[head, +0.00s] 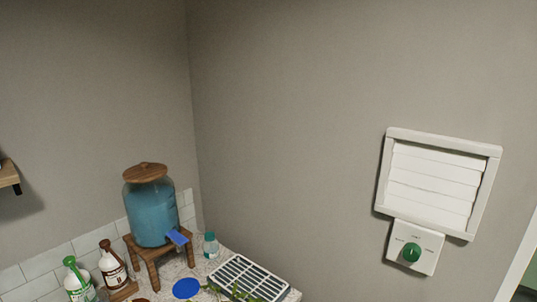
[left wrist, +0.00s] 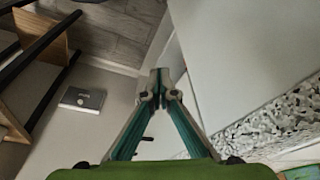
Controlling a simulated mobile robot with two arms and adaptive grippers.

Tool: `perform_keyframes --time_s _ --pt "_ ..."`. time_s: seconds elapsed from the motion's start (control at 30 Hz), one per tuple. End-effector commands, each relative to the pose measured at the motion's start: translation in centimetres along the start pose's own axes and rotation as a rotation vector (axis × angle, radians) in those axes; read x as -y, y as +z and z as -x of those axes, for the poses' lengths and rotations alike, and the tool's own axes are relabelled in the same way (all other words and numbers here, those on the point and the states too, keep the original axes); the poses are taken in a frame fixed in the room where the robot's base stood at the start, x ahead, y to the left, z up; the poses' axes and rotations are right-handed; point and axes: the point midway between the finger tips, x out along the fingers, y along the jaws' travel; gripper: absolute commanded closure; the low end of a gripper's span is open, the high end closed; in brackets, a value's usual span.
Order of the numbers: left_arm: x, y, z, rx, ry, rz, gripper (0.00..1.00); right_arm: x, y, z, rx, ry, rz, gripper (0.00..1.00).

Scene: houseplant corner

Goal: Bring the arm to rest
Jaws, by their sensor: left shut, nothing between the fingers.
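My left gripper (left wrist: 160,88) shows in the left wrist view, its two grey and teal fingers meeting at the tips. It is shut and holds nothing. It hangs clear of the speckled counter edge (left wrist: 270,122), which lies to the right in that view. Neither arm shows in the head view. My right gripper is in no view.
In the head view, a blue water dispenser (head: 150,212) on a wooden stand, two pump bottles (head: 76,282) (head: 112,264) and a slatted tray (head: 250,280) crowd the counter corner. A louvred vent (head: 436,184) with a green knob (head: 411,252) is on the wall. A dark-framed shelf (left wrist: 40,60) stands left in the wrist view.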

Motion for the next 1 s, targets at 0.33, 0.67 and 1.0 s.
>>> perform_keyframes --time_s 0.33,0.67,1.0 --pt "-0.9 12.0 -20.3 0.084 0.009 -0.015 1.0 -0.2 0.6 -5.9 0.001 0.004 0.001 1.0" --pt "-1.2 25.4 -30.1 0.144 0.015 -0.03 1.0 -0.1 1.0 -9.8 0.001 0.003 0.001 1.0" --pt "-1.1 29.0 -31.1 0.155 0.015 -0.035 1.0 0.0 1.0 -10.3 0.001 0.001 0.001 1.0"
